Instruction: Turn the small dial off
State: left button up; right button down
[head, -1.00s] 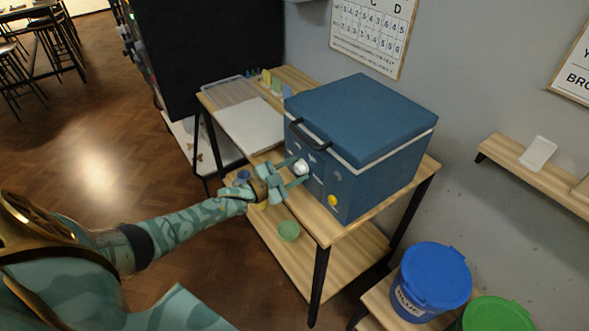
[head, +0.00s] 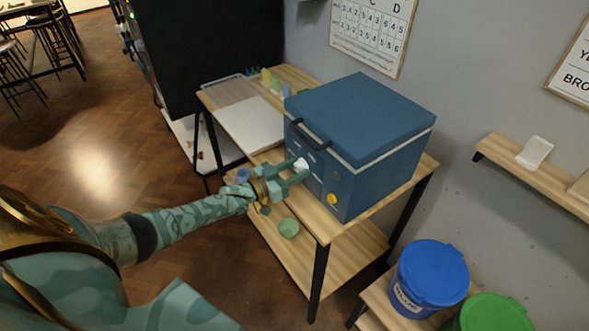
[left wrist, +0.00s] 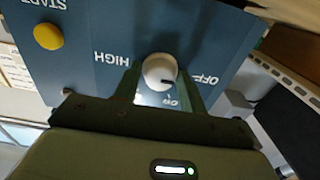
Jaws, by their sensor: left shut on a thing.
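The blue kiln box (head: 385,165) stands on a wooden table, its lid shut. The small white dial (head: 301,164) sits on its front face. In the left wrist view the dial (left wrist: 160,71) shows a dark pointer mark directed toward the right, on the OFF side; the lettering HIGH, OFF and a partly hidden label appear upside down around it. My left gripper (head: 298,171) is at the front face, and its fingers (left wrist: 161,84) are on either side of the dial, shut on it. My right gripper is not in view.
A yellow START button (left wrist: 48,36) is on the same panel, also in the head view (head: 332,200). A black handle (head: 308,134) projects from the lid. A green bowl (head: 288,228) is on the lower shelf. A blue bucket (head: 430,277) stands at right.

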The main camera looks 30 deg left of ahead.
pick_arm(q)
jog(key=shift+f, duration=0.1)
dwell(0.3)
jog(key=o, duration=0.8)
jog(key=shift+s, duration=0.1)
jog(key=p+v, duration=0.2)
jog(key=v, duration=1.4)
jog(key=shift+a, duration=0.1)
jog(key=shift+f, duration=0.1)
